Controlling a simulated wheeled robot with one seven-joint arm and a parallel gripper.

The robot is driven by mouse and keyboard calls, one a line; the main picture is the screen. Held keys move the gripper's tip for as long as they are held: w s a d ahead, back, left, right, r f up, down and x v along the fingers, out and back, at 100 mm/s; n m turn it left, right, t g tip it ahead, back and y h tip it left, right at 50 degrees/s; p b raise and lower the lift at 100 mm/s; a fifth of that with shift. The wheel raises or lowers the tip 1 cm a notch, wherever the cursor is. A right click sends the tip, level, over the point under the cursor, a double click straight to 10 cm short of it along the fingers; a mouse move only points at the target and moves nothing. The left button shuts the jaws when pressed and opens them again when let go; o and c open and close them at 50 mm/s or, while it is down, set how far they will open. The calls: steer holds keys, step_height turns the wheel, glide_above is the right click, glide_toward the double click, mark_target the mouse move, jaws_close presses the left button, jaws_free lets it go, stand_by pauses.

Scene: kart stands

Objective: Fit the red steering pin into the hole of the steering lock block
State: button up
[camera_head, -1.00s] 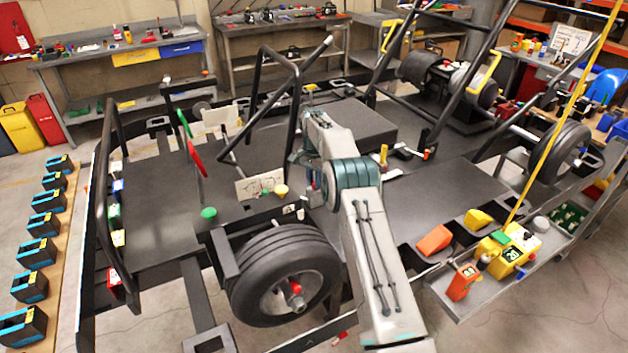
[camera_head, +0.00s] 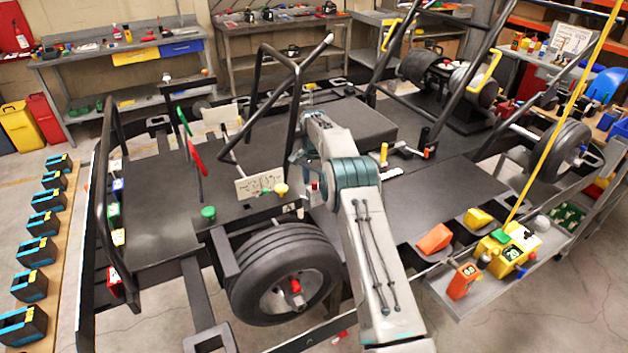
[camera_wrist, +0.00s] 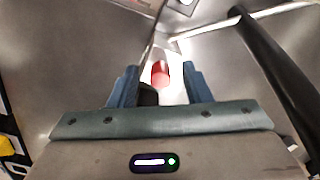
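In the wrist view, my gripper (camera_wrist: 160,78) has its two blue fingers apart. A red cylindrical piece, apparently the steering pin (camera_wrist: 160,70), shows between and just beyond the fingertips, with a gap on each side. It stands against a bright white patch. In the head view, a small red piece that looks like the same pin (camera_head: 314,186) shows beside my wrist, above the kart's floor behind the front wheel. My arm hides most of my gripper there. I cannot clearly make out the steering lock block or its hole.
A dark tube (camera_wrist: 275,65) runs along the right of the wrist view. In the head view, the kart's front wheel (camera_head: 285,275), a green-topped knob (camera_head: 208,213) and bent black frame tubes (camera_head: 285,95) surround the work area. A side tray (camera_head: 470,298) holds coloured items.

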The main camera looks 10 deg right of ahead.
steer(key=s+r+n+t, duration=0.1)
steer(key=s+r, duration=0.3)
steer(key=r, duration=0.9)
steer(key=s+r+n, duration=0.2)
steer(key=s+r, duration=0.1)
steer(key=r, duration=0.9)
steer(key=s+d+r+n+t+b, duration=0.1)
steer(key=s+r+n+t, duration=0.2)
steer(key=s, duration=2.3)
steer(key=s+f+n, duration=0.1)
steer(key=s+f, duration=0.3)
steer(key=s, duration=0.3)
steer(key=s+f+n+b, duration=0.1)
steer(key=s+f, duration=0.3)
steer(key=s, duration=0.4)
steer(key=shift+s+d+f+n, duration=0.15)
steer(key=shift+d+n, duration=0.1)
steer(key=shift+n, duration=0.25)
